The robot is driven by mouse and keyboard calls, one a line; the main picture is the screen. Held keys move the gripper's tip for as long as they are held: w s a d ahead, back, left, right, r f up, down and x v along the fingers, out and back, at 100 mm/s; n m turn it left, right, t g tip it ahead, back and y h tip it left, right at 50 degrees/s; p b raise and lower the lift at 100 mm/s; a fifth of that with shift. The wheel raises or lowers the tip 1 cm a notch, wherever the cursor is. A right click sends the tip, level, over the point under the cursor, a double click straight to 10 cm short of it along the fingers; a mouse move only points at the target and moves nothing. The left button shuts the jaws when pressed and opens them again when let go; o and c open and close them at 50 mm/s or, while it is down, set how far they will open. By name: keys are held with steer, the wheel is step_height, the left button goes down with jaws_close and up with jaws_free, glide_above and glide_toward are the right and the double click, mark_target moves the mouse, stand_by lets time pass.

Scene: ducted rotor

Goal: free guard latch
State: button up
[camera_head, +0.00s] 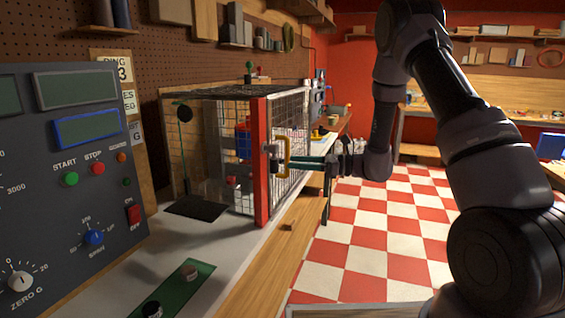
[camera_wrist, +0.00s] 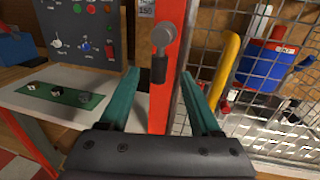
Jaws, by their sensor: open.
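The guard is a wire-mesh cage (camera_head: 290,130) with a red front post (camera_head: 261,165); the post also shows in the wrist view (camera_wrist: 172,75). A latch with a grey round knob and a dark lower part (camera_wrist: 161,50) sits on this post. A yellow handle (camera_wrist: 225,70) is on the mesh to the right of it. My gripper (camera_wrist: 162,85) is open, with its two green fingers apart. In the wrist view the latch appears between and beyond the fingertips. In the head view my gripper (camera_head: 278,160) is beside the post and yellow handle; contact cannot be told.
A control panel (camera_head: 75,150) with buttons and dials stands at left. A green mat (camera_head: 175,288) with small dark pieces lies on the bench (camera_head: 215,245). A blue and red device (camera_wrist: 263,65) is behind the mesh. Checkered floor (camera_head: 365,240) is open at right.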

mark_target(274, 162)
steer(key=shift+w+a, duration=0.2)
steer(key=shift+a, duration=1.1)
steer(key=shift+w+a, duration=0.15)
steer(key=shift+a, duration=1.15)
jaws_close()
